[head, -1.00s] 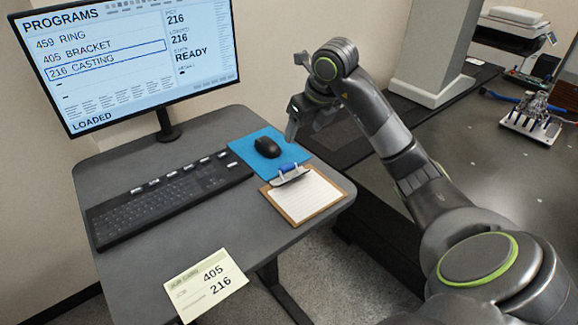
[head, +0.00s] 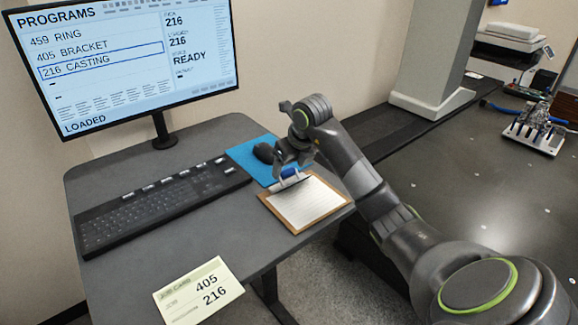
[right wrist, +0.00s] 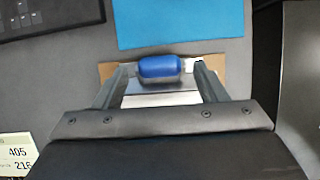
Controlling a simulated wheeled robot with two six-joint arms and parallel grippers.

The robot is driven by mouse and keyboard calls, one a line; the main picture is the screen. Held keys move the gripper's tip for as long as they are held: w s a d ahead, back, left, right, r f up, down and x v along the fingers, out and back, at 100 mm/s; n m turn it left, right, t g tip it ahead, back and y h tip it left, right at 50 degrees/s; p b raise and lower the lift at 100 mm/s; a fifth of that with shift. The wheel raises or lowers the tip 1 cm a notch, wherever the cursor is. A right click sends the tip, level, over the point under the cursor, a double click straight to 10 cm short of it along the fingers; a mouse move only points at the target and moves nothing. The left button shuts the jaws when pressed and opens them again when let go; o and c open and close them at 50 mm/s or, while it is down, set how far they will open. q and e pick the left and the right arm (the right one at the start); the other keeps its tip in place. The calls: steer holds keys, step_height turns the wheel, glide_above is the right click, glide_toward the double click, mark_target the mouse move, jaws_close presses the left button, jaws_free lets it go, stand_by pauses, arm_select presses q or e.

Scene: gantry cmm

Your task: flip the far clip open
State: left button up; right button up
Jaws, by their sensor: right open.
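A brown clipboard (head: 307,207) with white paper lies on the grey desk, and its metal clip with a blue grip (head: 290,173) is at its far edge. My right gripper (head: 292,163) is at that clip. In the right wrist view, my open right gripper (right wrist: 164,72) has one finger on each side of the blue grip (right wrist: 160,67), with the metal clip plate (right wrist: 160,87) below it. Small gaps seem to show beside the grip; contact cannot be told. My left gripper is out of view.
A black mouse (head: 264,152) on a blue mat (head: 243,154) lies just beyond the clipboard. A keyboard (head: 160,205) and a job card (head: 199,291) are to the left. A monitor (head: 125,60) stands behind. A metal fixture (head: 537,128) sits on the dark table at right.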

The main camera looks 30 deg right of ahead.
steer(key=shift+w+f, duration=0.25)
steer(key=shift+f, duration=0.45)
